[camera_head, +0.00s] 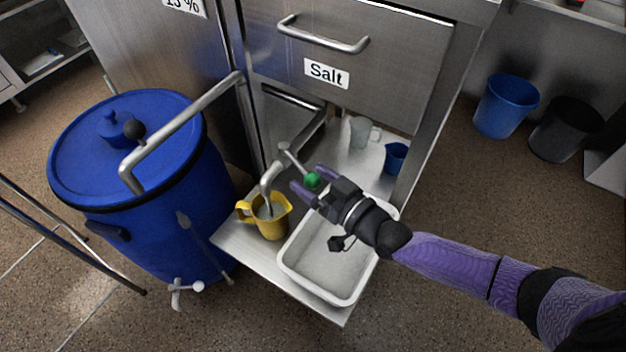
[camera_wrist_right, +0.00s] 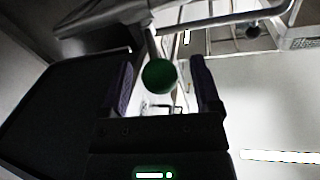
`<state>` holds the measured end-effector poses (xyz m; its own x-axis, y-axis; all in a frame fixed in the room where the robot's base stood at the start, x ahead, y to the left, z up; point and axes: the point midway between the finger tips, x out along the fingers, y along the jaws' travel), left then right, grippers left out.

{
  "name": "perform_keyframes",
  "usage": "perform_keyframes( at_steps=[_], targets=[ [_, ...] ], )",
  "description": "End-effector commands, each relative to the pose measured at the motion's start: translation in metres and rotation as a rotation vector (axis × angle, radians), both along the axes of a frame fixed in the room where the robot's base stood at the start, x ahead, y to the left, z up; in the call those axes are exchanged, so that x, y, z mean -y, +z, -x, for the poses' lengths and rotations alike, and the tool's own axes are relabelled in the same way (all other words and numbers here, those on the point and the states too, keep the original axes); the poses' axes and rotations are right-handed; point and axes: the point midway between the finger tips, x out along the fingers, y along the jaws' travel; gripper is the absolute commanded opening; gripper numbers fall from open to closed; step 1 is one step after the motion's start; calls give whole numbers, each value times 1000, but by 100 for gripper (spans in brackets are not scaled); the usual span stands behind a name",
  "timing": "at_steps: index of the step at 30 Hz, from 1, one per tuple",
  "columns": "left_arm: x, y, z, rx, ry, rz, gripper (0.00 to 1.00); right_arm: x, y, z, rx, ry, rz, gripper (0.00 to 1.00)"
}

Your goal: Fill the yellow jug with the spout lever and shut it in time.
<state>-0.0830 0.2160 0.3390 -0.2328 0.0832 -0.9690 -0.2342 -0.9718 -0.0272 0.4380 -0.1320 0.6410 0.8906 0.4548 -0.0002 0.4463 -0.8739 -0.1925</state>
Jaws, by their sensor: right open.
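The yellow jug (camera_head: 272,228) stands upright on the metal shelf, its handle to the left. The curved metal spout (camera_head: 268,178) comes down over its mouth. The liquid level inside is too small to tell. The spout lever (camera_head: 294,158) is a thin metal rod with a green ball knob (camera_head: 313,180) at its end. My right gripper (camera_head: 311,182) is open, with its purple fingers on either side of the knob. In the right wrist view the green knob (camera_wrist_right: 159,76) sits between the open fingers (camera_wrist_right: 163,88), with gaps on both sides. My left gripper is out of view.
A white basin (camera_head: 318,284) stands right of the jug, under my right wrist. A clear jug (camera_head: 360,132) and a blue cup (camera_head: 395,157) stand behind. A big blue barrel (camera_head: 125,210) is at left. Blue (camera_head: 506,105) and black (camera_head: 566,130) bins stand on the floor at right.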

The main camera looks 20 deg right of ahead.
Motion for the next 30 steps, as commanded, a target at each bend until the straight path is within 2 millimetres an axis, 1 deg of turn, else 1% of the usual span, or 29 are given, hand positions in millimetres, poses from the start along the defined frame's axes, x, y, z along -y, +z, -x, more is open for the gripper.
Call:
perform_keyframes(
  at_steps=[6, 7, 8, 9, 11, 12, 14, 15, 17, 18, 30],
  targets=[
    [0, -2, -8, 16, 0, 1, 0, 0, 1, -1, 0, 0, 0, 81],
    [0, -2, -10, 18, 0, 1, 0, 0, 1, -1, 0, 0, 0, 78],
    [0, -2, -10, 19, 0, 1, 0, 0, 1, -1, 0, 0, 0, 72],
    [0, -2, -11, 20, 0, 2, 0, 0, 1, -1, 0, 0, 0, 64],
    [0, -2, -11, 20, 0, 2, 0, 0, 1, -1, 0, 0, 0, 51],
    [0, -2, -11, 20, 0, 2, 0, 0, 1, -1, 0, 0, 1, 42],
    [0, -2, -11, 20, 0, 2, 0, 0, 0, -1, 0, 0, 1, 30],
    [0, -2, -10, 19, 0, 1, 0, 0, 0, -1, 0, 0, 1, 21],
    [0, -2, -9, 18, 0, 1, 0, 0, 0, -1, 0, 0, 1, 9],
    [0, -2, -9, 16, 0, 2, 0, 0, 0, -1, 0, 0, 1, 0],
    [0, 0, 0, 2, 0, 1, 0, 0, 0, -1, 0, 0, 1, 0]
  ],
)
